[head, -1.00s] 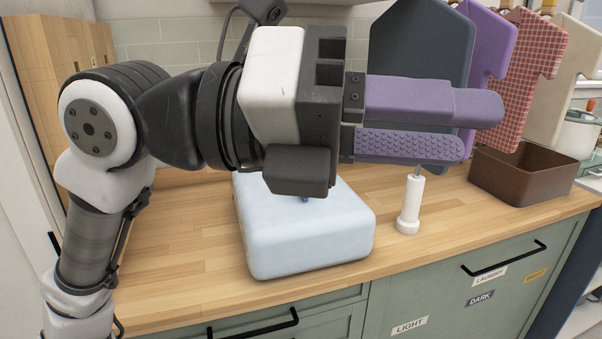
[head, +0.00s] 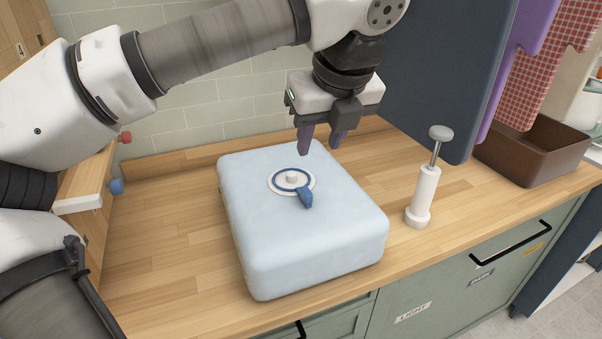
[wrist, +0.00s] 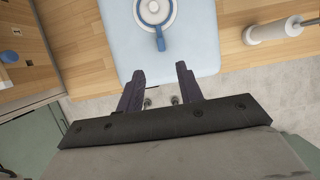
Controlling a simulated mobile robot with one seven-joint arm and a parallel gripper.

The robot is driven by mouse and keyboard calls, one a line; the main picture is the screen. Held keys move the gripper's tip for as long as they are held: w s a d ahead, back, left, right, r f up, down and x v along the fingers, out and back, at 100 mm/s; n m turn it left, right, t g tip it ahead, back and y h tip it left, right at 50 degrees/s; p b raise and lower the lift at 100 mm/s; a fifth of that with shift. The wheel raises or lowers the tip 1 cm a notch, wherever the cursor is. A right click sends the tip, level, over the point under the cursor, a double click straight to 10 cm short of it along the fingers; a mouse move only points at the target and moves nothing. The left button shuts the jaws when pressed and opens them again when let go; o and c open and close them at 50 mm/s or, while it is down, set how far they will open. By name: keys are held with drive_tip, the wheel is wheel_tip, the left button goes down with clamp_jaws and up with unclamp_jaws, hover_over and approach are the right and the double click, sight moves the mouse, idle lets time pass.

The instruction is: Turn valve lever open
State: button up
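The light blue box (head: 305,245) stands on the wooden counter. On its top is a round white valve dial (head: 291,178) with a blue ring and a blue lever (head: 306,199). The lever points toward the box's front, slightly right in the head view. My gripper (head: 319,150) points down above the back part of the box, behind the dial and apart from it. Its purple fingers are spread with nothing between them. In the wrist view the lever (wrist: 160,42) is ahead of the open fingertips (wrist: 161,72), and nothing hides it.
A white pump-like cylinder (head: 424,195) with a grey knob stands right of the box. A brown bin (head: 535,155) is farther right. A dark hanging panel (head: 425,75) is behind. A wooden stand (head: 80,190) with red and blue knobs is at left. Counter left of the box is clear.

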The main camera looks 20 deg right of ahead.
sight(306, 190)
drive_tip(key=p+x, duration=0.1)
drive_tip(key=x, duration=0.5)
drive_tip(key=p+x, duration=0.2)
drive_tip(key=x, duration=0.5)
drive_tip(key=shift+s+d+f, duration=0.1)
drive_tip(key=shift+s+f, duration=0.1)
drive_tip(key=shift+c, duration=0.3)
clamp_jaws()
